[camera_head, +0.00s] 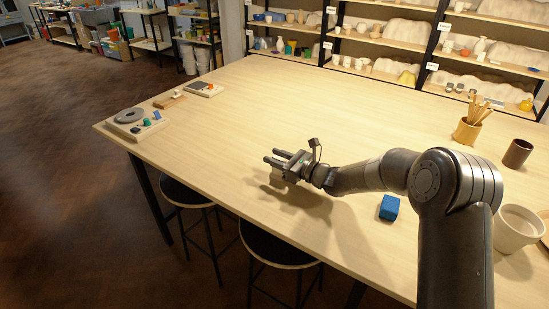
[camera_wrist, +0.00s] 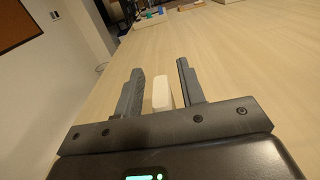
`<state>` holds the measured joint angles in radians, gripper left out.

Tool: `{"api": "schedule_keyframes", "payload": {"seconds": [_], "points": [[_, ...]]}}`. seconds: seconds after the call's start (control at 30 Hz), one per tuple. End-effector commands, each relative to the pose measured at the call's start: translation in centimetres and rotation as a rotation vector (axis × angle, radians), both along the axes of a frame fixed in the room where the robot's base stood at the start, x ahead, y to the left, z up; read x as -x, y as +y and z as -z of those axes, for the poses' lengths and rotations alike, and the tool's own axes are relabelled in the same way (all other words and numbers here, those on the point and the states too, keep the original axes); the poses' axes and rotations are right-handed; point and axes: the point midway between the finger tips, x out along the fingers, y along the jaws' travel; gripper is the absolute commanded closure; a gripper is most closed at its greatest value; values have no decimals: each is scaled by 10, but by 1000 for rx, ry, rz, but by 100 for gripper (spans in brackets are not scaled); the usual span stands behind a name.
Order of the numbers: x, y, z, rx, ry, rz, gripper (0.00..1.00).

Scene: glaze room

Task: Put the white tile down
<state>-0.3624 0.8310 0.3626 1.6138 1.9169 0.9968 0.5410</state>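The white tile (camera_wrist: 161,93) shows in the wrist view as a small white block between the two fingers of my gripper (camera_wrist: 160,75). The fingers are apart, with a gap visible on both sides of the tile. I cannot tell whether the tile rests on the table. In the head view my gripper (camera_head: 272,157) is low over the pale wooden table (camera_head: 225,135), left of its middle, pointing left. The tile cannot be made out there.
A blue block (camera_head: 389,207) lies right of my gripper. A brush pot (camera_head: 467,130), a brown cup (camera_head: 517,153) and a white pot (camera_head: 517,228) stand at the right. Boards with small items, one holding a grey disc (camera_head: 130,115), lie along the left edge. The table's middle is clear.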

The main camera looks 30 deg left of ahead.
Motion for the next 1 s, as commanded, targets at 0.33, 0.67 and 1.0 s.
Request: {"api": "schedule_keyframes", "payload": {"seconds": [0.33,0.67,1.0], "points": [[-2,-74,0,1,2,5,64],[0,-112,0,0,1,1,64],[2,-115,-3,8,-15,-5,64]]}}
